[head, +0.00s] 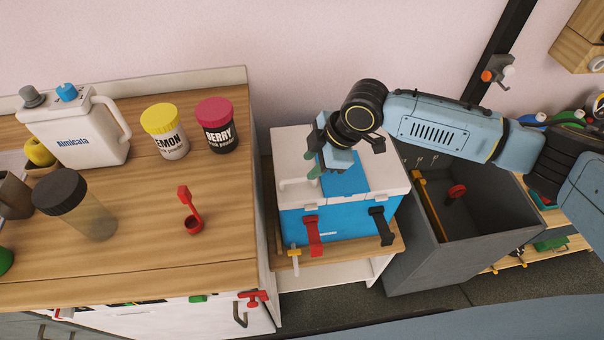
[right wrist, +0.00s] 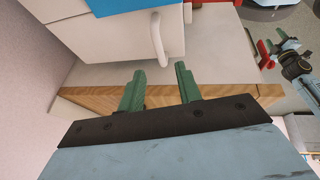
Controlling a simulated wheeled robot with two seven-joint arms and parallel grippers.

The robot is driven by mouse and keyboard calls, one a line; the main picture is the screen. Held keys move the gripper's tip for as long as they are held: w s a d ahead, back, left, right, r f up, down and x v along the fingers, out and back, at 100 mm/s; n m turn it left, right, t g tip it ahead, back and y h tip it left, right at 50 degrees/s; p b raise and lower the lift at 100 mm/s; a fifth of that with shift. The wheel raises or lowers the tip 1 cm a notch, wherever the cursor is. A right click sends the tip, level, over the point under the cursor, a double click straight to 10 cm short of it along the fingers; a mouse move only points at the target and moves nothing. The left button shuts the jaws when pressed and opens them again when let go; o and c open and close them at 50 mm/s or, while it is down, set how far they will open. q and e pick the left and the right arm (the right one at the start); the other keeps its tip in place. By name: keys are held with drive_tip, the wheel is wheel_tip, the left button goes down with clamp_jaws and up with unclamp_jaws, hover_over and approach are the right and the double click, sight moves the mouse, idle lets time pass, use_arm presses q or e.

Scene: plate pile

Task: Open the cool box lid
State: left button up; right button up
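The cool box (head: 340,222) has a blue body and a white lid (head: 295,142) with a blue top panel. The lid lies shut. A red latch (head: 313,236) and a black latch (head: 381,226) hang on its front. A white handle (head: 297,184) is at its left side and also shows in the right wrist view (right wrist: 158,40). My right gripper (head: 314,164) is over the left part of the lid in the head view. In the right wrist view its green fingers (right wrist: 160,84) are apart with nothing between them, short of the handle. My left gripper is not clearly seen.
The box stands on a low wooden stand (head: 390,250) between the wooden counter (head: 130,240) and a dark grey open bin (head: 430,262). The counter holds a white jug (head: 75,135), a yellow-lidded tub (head: 165,130), a pink-lidded tub (head: 217,125) and a red scoop (head: 191,210).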

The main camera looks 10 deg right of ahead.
sight(298, 178)
drive_tip(key=x, duration=0.6)
drive_tip(key=shift+f+b, duration=0.2)
drive_tip(key=shift+b, duration=0.1)
clamp_jaws()
